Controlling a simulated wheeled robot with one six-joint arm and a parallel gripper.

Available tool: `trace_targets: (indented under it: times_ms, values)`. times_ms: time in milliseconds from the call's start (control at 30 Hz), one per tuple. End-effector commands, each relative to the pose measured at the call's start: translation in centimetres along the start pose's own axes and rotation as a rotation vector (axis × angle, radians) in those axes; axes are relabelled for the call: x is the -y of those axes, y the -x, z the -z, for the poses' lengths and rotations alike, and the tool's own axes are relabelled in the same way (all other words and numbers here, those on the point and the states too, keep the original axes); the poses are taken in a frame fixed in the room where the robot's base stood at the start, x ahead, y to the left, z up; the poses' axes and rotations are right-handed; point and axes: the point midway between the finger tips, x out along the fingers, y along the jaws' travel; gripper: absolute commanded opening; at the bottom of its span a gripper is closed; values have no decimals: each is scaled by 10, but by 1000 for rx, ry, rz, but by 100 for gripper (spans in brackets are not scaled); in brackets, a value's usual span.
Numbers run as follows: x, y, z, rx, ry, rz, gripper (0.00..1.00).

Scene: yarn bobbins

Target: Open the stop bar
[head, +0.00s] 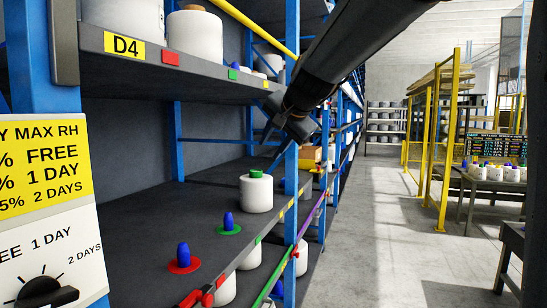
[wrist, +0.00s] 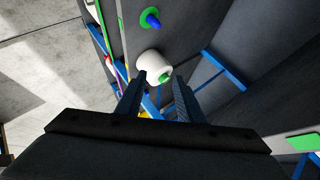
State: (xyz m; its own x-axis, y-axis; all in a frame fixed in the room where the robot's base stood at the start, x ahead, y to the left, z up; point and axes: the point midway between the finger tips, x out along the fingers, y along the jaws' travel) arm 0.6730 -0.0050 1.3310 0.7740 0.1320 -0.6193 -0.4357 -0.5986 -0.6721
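Several coloured bars run along the shelf fronts, and I cannot tell which one is the stop bar. A yellow bar (head: 245,21) slants across the upper shelf opening in the head view. A purple bar (head: 311,216) and a green bar (head: 268,284) run lower along the rack, and a dark bar with red fittings (head: 203,298) is at the bottom edge. My gripper (head: 272,148) hangs over the middle shelf. In the wrist view my gripper (wrist: 160,77) has its fingers apart with nothing held. A white bobbin with a green top (wrist: 148,65) lies beyond the fingertips.
The same bobbin (head: 256,193) stands on the middle shelf (head: 205,205). Blue pegs stand on a green disc (head: 229,227) and a red disc (head: 183,261). Blue uprights (head: 291,190) frame the rack. The aisle floor (head: 380,220) on the right is clear.

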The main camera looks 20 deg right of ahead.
Motion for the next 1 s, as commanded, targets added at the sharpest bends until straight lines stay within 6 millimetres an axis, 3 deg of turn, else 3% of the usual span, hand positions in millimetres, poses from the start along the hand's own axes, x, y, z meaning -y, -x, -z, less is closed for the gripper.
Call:
trace_targets:
  times_ms: [233, 633, 733, 867, 1000]
  values:
    - [-17, -10, -13, 21, 31, -30, 34]
    - [-20, -11, -15, 25, 36, -35, 34]
    - [-33, -18, -25, 42, 58, -58, 34]
    - [-93, -40, -70, 123, 169, -159, 34]
    - [-197, -55, -152, 290, 380, -308, 34]
